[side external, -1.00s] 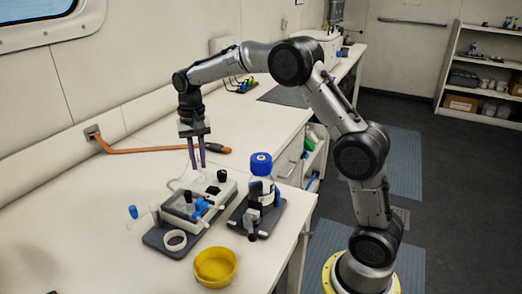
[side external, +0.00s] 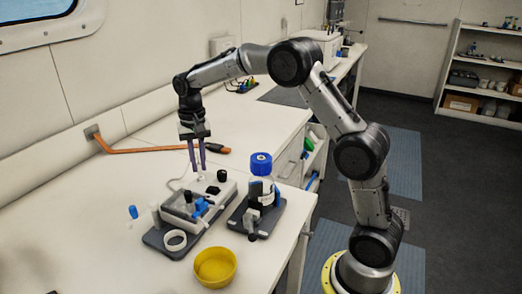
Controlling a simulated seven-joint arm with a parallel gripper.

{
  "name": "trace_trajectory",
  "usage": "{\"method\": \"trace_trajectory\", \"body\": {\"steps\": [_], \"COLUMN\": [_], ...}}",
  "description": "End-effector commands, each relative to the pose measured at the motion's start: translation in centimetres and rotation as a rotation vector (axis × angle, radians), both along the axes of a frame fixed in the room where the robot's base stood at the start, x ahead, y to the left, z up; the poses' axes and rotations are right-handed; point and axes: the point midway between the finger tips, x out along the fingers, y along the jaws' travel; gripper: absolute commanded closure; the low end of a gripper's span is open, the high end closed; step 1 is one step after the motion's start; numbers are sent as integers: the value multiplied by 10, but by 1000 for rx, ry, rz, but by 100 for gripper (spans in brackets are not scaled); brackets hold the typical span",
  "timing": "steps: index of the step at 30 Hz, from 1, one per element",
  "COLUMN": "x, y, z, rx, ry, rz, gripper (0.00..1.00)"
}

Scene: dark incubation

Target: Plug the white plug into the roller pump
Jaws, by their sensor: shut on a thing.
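My gripper (side external: 197,171) points down at the back edge of the roller pump, its purple fingers closed on the small white plug (side external: 201,179). The plug is mostly hidden between the fingertips and looks pale against the pump. The roller pump (side external: 183,213) is a white box with black knobs and a blue part on top, on a dark grey base. The plug is at or just above the pump's back top edge; I cannot tell whether it touches or is seated. A thin pale cord (side external: 177,184) runs behind the pump.
A blue-capped bottle (side external: 261,163) stands on a dark base right of the pump. A yellow bowl (side external: 215,267) is in front, and a white ring (side external: 175,240) lies on the pump's base. An orange cable (side external: 150,150) lies behind.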

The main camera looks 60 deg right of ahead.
Motion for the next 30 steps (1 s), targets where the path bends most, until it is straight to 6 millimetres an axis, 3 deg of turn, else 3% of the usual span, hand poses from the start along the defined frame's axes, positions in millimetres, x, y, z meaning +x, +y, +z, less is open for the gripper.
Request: {"method": "trace_trajectory", "body": {"steps": [30], "x": [0], "y": [0], "z": [-6], "rx": [0], "ry": [0], "rz": [0], "gripper": [100]}}
